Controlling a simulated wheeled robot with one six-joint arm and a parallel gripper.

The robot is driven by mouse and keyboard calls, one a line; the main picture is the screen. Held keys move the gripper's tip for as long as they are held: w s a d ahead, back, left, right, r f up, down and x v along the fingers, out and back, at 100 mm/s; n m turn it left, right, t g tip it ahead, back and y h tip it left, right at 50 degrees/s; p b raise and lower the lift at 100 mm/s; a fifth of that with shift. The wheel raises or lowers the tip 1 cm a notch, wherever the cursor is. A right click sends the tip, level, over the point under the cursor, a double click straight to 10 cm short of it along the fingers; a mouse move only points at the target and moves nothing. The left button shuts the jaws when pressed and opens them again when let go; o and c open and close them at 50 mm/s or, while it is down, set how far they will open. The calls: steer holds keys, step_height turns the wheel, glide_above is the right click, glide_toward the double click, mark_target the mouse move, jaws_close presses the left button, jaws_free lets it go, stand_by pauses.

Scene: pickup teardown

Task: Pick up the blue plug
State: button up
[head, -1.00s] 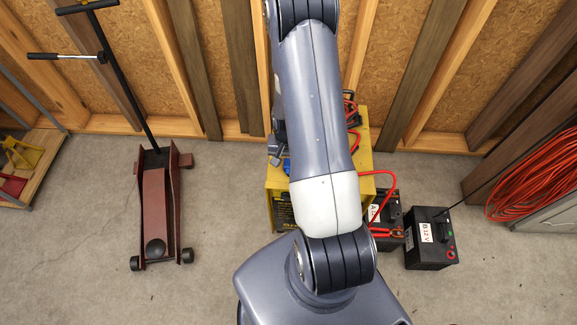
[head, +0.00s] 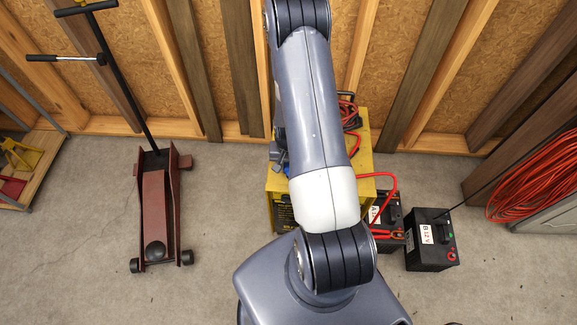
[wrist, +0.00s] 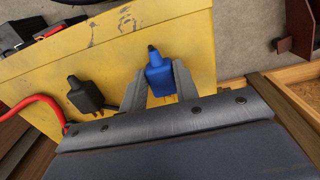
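The blue plug (wrist: 160,76) lies on the top of the yellow charger box (wrist: 115,52) in the wrist view, with its dark cable end pointing away from me. My gripper (wrist: 159,70) is open, with one finger on each side of the plug. The fingers sit close to its sides; I cannot tell whether they touch it. In the head view my arm hides most of the plug; a small bit of blue shows (head: 286,170).
A dark plug (wrist: 86,96) lies just left of my gripper on the same top. Red cables (head: 383,180) run from the box (head: 367,160) to a black battery (head: 388,218). Another battery (head: 430,240) stands right. A red floor jack (head: 160,210) stands left, with clear floor between.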

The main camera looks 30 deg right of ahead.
steer(key=c, duration=0.4)
steer(key=shift+c, duration=0.2)
